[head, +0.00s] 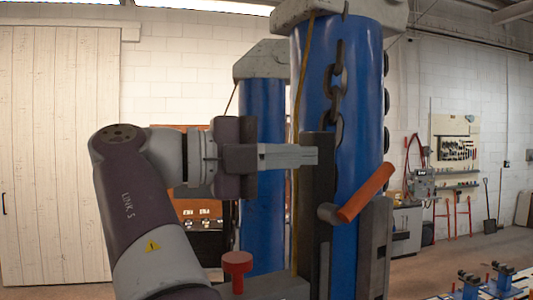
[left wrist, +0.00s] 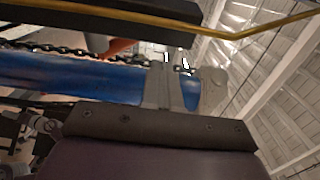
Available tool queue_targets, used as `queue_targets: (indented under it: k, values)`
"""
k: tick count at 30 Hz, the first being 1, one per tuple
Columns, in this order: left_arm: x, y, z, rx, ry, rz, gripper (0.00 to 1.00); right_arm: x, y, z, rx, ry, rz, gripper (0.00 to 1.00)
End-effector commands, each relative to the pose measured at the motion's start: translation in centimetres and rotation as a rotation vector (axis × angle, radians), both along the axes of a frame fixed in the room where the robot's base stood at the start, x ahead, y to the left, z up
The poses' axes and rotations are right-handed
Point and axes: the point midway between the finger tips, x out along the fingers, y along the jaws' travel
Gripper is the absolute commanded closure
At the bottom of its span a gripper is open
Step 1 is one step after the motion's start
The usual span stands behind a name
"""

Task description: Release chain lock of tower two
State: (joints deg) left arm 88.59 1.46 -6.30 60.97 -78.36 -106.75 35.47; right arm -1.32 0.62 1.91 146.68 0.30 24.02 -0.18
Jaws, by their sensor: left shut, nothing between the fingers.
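Two blue towers stand ahead in the head view, a near one (head: 345,100) and a farther one (head: 262,170). I cannot tell from markings which is tower two. A dark chain (head: 337,85) hangs down the near tower's front. An orange handle (head: 366,192) sticks out tilted beside a dark upright bracket (head: 318,200) on that tower. My left gripper (head: 303,156) is shut and empty, level, its tips at the bracket's upper part; I cannot tell if they touch. In the left wrist view the chain (left wrist: 75,51) and handle (left wrist: 117,47) show beside the blue tower (left wrist: 70,78). My right gripper is out of view.
A yellow line (head: 301,80) runs down beside the near tower and crosses the left wrist view (left wrist: 130,14). A red knob (head: 237,264) stands low near my left arm.

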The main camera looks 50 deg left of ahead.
Motion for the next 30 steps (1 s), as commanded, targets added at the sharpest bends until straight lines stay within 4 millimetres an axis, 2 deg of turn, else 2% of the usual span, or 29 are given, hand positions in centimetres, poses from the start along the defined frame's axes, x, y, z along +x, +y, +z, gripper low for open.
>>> queue_targets:
  k: [3,9,30]
  values:
    - [-2.1,0.9,0.1,-0.002,0.000,0.005,1.00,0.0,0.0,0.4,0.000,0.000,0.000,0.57]
    - [-3.9,1.6,0.1,-0.002,0.000,0.001,1.00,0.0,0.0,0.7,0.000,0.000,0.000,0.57]
    - [-4.0,1.6,0.0,-0.002,0.000,-0.001,1.00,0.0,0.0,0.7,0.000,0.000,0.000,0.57]
